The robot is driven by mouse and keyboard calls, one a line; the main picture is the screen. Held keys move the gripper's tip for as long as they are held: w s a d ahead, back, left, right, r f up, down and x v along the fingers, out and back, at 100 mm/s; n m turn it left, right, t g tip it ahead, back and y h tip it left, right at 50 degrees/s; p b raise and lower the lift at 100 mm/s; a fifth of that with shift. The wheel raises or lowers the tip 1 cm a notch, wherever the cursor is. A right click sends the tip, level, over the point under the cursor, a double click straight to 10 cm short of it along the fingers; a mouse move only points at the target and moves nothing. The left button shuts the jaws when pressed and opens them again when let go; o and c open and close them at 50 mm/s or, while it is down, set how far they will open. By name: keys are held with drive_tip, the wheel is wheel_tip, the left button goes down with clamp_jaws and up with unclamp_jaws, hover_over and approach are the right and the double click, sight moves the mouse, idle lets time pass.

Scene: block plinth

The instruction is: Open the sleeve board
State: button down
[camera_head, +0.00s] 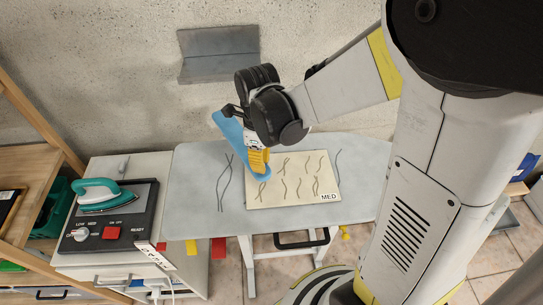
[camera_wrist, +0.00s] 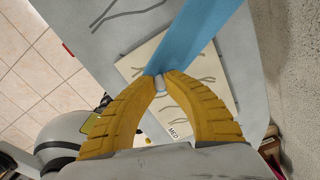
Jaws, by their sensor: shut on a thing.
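A narrow blue board with rounded ends, which looks like the sleeve board (camera_head: 230,126), slants over the back half of the grey ironing board (camera_head: 190,200). In the wrist view the blue board (camera_wrist: 205,32) runs from the fingertips to the upper right. My gripper (camera_head: 258,163) is above the cream cloth. Its yellow fingers close together on the blue board's near edge, and in the wrist view the fingertips (camera_wrist: 163,76) meet there.
A cream cloth (camera_head: 295,193) with wavy lines and a "MED" label lies flat on the ironing board. A teal iron (camera_head: 98,192) rests on a control unit at left. A grey bracket-like panel (camera_head: 218,55) is on the wall.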

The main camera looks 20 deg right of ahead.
drive_tip(key=shift+a, duration=0.4)
drive_tip(key=c, duration=1.3)
unclamp_jaws()
drive_tip(key=shift+c, duration=0.2)
drive_tip(key=shift+r, duration=0.1)
wheel_tip(320, 180, up, 12)
